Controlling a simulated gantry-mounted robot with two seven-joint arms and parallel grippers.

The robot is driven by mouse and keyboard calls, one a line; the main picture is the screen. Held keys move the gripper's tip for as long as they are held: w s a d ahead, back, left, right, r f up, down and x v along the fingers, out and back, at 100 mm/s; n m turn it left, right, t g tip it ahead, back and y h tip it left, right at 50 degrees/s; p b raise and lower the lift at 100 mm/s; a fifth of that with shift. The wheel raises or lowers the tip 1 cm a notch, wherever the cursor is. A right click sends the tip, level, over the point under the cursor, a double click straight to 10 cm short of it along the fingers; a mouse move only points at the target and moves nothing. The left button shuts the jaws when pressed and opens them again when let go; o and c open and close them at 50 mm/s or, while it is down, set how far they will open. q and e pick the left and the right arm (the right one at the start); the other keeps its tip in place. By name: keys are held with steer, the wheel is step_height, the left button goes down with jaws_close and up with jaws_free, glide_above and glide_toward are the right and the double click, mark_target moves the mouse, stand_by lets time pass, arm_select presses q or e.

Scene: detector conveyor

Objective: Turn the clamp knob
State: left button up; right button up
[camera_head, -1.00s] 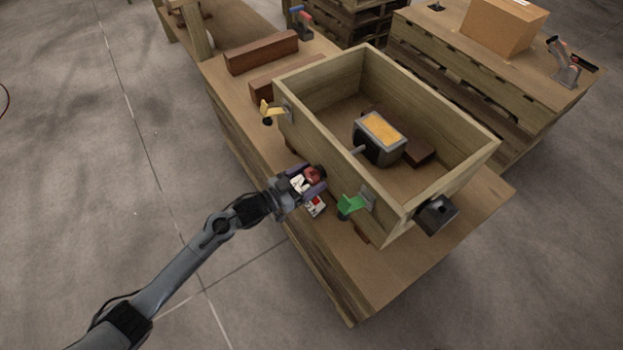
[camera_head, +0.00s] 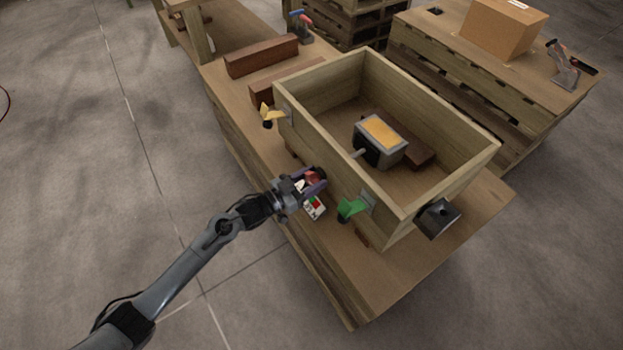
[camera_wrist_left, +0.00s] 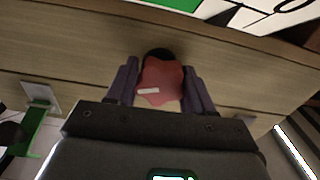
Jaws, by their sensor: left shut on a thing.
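The clamp knob (camera_wrist_left: 160,80) is red with a pale mark and a dark part at its top, and it sits against the side of the wooden box. My left gripper (camera_wrist_left: 160,88) has its two purple fingers on either side of the knob and is shut on it. In the head view the red knob (camera_head: 313,177) shows between the fingers of my left gripper (camera_head: 314,183), at the near side wall of the wooden box (camera_head: 330,163). My right gripper is not in view.
A green bracket (camera_head: 350,207) and a yellow one (camera_head: 270,115) stick out from the same wall. A card with red and green marks (camera_head: 314,207) lies below the gripper. Inside the box is a grey device with a yellow top (camera_head: 381,131). Brown blocks (camera_head: 261,55) lie behind.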

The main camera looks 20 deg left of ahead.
arm_select(q)
steer(key=shift+f+m, duration=0.15)
steer(key=shift+m, duration=0.15)
steer(key=shift+m+p, duration=0.75)
steer(key=shift+m, duration=0.35)
steer(key=shift+a+f+m+p, duration=0.15)
steer(key=shift+m+p, duration=0.3)
steer(key=shift+m, duration=1.05)
steer(key=shift+f, duration=0.1)
steer(key=o, duration=0.8)
steer(key=shift+c, duration=0.2)
steer(key=shift+o, duration=1.2)
steer(key=shift+r, duration=0.2)
